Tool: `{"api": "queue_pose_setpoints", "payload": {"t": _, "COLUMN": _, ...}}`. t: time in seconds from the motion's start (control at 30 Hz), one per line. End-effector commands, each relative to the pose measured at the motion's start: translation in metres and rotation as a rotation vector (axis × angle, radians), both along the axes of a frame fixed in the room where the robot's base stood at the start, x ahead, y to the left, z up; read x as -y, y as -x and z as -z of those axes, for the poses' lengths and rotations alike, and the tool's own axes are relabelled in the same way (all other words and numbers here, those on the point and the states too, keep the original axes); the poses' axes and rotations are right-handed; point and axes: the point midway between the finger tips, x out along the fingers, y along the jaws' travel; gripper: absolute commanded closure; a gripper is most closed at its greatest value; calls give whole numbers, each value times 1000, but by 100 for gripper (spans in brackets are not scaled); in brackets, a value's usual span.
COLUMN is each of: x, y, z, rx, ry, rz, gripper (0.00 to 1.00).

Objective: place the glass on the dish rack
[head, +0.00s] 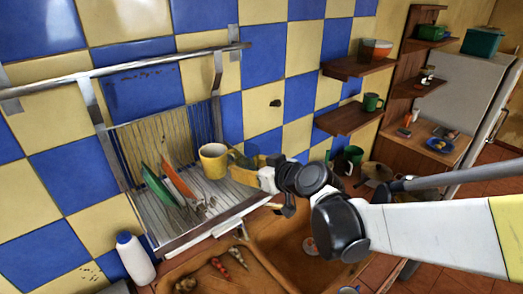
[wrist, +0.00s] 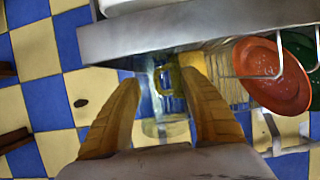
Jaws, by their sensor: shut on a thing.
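The dish rack (head: 215,224) is a metal tray with a wire back, mounted on the tiled wall; its edge (wrist: 200,38) also crosses the wrist view. The clear glass (head: 240,157) is hard to make out in the head view, at the rack's right end beside a yellow mug (head: 213,162). In the wrist view the glass (wrist: 165,128) stands between the two yellow-brown fingers of my gripper (wrist: 161,108). My gripper (head: 252,161) is shut on the glass, close to the right of the mug. Whether the glass touches the rack cannot be told.
A green plate (head: 155,186) and an orange-red plate (head: 176,180) stand in the rack's left part; the orange-red one (wrist: 272,82) fills the wrist view's right side. A brown sink (head: 290,225) and a white bottle (head: 135,258) lie below. Wooden shelves (head: 350,118) are at right.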

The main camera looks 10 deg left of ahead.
Motion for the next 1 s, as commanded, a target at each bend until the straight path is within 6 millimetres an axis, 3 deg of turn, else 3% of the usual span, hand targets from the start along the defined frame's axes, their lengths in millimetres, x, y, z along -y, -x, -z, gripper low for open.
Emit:
{"api": "queue_pose_setpoints", "payload": {"t": 0.13, "x": 0, "y": 0, "z": 4, "rx": 0, "ry": 0, "rz": 0, "gripper": 84}}
{"api": "queue_pose_setpoints", "payload": {"t": 0.17, "x": 0, "y": 0, "z": 4, "rx": 0, "ry": 0, "rz": 0, "gripper": 43}}
{"api": "queue_pose_setpoints", "payload": {"t": 0.2, "x": 0, "y": 0, "z": 3, "rx": 0, "ry": 0, "rz": 0, "gripper": 30}}
{"api": "queue_pose_setpoints", "payload": {"t": 0.23, "x": 0, "y": 0, "z": 3, "rx": 0, "ry": 0, "rz": 0, "gripper": 27}}
{"api": "queue_pose_setpoints", "payload": {"t": 0.6, "x": 0, "y": 0, "z": -3, "rx": 0, "ry": 0, "rz": 0, "gripper": 27}}
{"api": "queue_pose_setpoints", "payload": {"t": 1.0, "x": 59, "y": 50, "z": -33, "rx": -1, "ry": 0, "rz": 4, "gripper": 27}}
